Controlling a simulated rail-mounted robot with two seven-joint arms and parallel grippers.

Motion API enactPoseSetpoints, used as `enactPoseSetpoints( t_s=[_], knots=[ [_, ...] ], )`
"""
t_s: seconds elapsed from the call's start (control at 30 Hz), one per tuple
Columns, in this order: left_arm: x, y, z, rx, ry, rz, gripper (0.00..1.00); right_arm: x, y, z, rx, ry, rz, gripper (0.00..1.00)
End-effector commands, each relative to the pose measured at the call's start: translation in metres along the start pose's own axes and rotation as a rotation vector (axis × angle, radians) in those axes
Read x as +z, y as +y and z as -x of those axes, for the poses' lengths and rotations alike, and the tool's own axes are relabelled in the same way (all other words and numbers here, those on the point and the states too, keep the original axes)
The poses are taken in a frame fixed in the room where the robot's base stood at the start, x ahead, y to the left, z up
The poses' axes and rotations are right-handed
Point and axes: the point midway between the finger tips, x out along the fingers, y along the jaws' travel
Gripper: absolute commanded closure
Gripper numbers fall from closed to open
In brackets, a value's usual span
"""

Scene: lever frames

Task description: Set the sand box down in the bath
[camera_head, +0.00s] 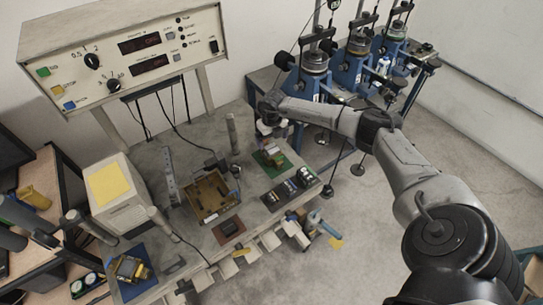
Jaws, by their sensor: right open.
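The bath looks like the open brown, brass-coloured box (210,196) in the middle of the bench; its inside is too small to read clearly. A small brownish block (272,153) sits on a green mat to its right. A yellowish, box-like piece (130,268) sits on a blue mat at the bench's front left. I cannot tell for sure which of these two is the sand box. My right gripper (268,112) is open at the far side of the bench, behind the green mat and apart from both pieces. Its fingertips are small and partly hidden.
Grey posts (232,134) stand on the bench (190,245). A dark tray of small parts (290,190) and a reddish-brown pad (228,228) lie near the front edge. A control console (125,55) rises behind. Blue machines (310,75) stand at the back right.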

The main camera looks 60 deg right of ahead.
Motion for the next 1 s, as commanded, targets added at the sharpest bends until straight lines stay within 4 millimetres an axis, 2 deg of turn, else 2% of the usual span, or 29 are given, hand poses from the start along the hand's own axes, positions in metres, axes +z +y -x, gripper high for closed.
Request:
enactPoseSetpoints(
  t_s=[0.03,0.6,0.8,1.0],
  knots=[
    [0.002,0.0,-0.008,0.0,0.0,0.0,0.0,0.0,0.0,-0.01,0.0,0.001,0.0,0.04],
    [0.016,0.002,-0.051,0.0,0.0,0.0,0.0,0.0,0.0,-0.073,0.0,0.001,0.001,0.04],
    [0.018,0.002,-0.058,0.0,0.0,0.0,0.0,0.0,0.001,-0.084,0.001,0.0,0.001,0.04],
    [0.019,0.002,-0.058,0.0,0.0,0.0,0.0,0.0,0.001,-0.086,0.001,0.0,0.001,0.04]
  ],
)
